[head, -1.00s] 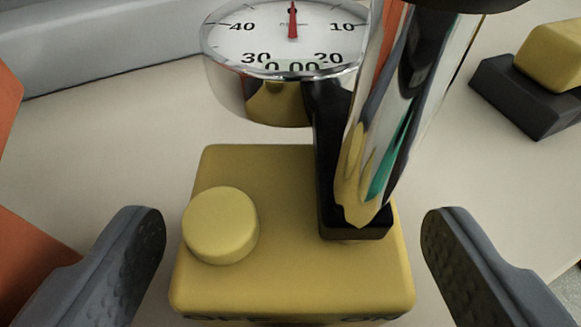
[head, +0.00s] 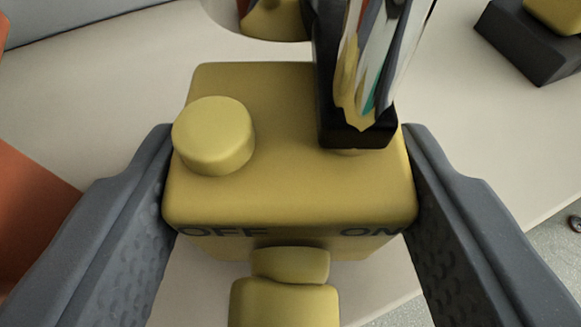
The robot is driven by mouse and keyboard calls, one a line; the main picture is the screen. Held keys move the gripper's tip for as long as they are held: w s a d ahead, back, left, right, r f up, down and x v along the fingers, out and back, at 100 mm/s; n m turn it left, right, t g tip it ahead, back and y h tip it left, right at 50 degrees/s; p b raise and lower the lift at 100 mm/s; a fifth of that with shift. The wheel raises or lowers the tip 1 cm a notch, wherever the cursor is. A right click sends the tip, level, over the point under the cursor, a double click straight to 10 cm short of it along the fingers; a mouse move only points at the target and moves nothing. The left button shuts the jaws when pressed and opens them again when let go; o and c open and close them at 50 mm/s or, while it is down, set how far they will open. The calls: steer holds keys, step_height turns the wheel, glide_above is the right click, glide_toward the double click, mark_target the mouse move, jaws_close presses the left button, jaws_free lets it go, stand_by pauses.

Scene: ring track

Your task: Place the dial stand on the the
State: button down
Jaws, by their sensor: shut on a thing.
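The dial stand has a yellow box base (head: 285,180) with a round yellow knob (head: 213,135) on top, a dark upright post (head: 328,80) and a shiny column. OFF and ON are lettered on its near face, with a yellow lever (head: 290,265) below. Its dial (head: 272,18) is mostly cut off by the top edge. My gripper (head: 290,205) has its two grey fingers against the left and right sides of the base and is shut on it. The stand is upright on the pale surface, as far as I can tell.
A dark block with a yellow part on it (head: 530,40) stands at the upper right. An orange thing (head: 30,215) is at the left edge. The pale surface (head: 470,130) is clear right of the stand and ends at a lower right edge, with grey floor beyond.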

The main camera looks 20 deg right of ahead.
mark_target(288, 21)
step_height(288, 21, up, 4)
steer(key=shift+f+p, duration=0.15)
steer(key=shift+p, duration=0.7)
steer(key=shift+s+f, duration=0.1)
steer(key=shift+s, duration=0.2)
steer(key=s+r+b, duration=0.1)
steer(key=s+b, duration=0.2)
steer(key=s, duration=1.2)
steer(key=shift+d+r, duration=0.15)
steer(key=shift+d, duration=0.2)
